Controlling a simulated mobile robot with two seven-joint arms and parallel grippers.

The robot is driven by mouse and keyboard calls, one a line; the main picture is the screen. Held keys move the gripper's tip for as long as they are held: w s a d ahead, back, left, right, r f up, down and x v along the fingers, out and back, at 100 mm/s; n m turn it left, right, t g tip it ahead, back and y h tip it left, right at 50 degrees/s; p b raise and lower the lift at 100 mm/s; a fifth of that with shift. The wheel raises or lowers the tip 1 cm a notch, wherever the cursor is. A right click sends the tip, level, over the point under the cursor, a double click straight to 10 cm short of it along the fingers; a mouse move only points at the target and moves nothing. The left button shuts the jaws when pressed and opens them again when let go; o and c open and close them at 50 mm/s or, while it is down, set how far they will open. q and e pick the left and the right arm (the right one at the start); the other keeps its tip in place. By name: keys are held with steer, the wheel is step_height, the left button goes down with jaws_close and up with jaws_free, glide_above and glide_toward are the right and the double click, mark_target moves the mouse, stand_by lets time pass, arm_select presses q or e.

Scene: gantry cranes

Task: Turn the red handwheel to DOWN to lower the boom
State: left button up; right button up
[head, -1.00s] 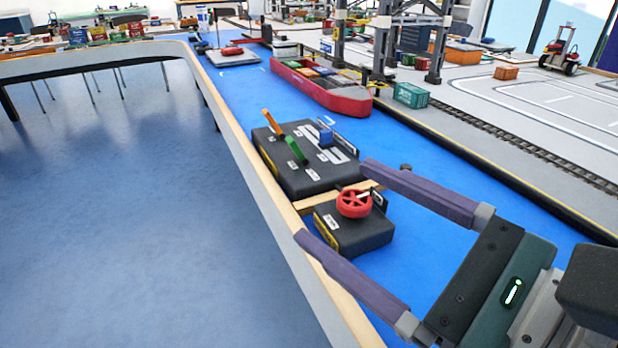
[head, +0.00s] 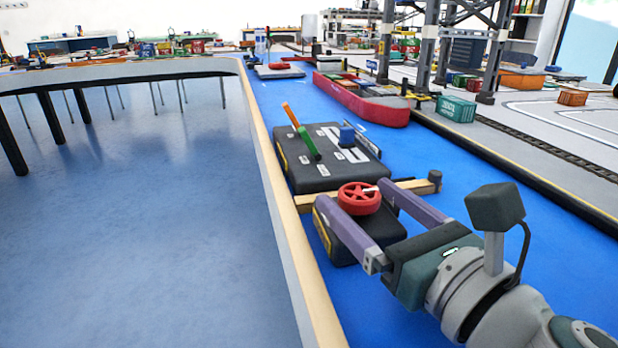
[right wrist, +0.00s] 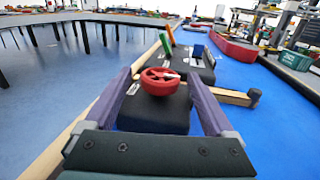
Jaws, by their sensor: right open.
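The red handwheel (head: 359,198) sits on top of a small dark box (head: 345,236) at the table's near edge. In the right wrist view the handwheel (right wrist: 160,81) lies between the two finger tips, with a pale pointer on it. My right gripper (head: 360,192) is open, one purple finger on each side of the wheel. In the right wrist view the fingers (right wrist: 160,84) stand apart from the wheel's rim, with a gap on both sides. The labels on the box are too small or hidden to read. My left gripper is not in view.
Beyond the wheel is a larger dark control box (head: 318,172) with an orange-green lever (head: 302,131) and a blue knob (head: 347,136). A wooden bar (head: 408,186) lies between the boxes. A red ship (head: 361,103) and crane legs stand farther back.

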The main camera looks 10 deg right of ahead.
steer(key=shift+w+a, duration=0.1)
steer(key=shift+w, duration=0.4)
steer(key=c, duration=1.4)
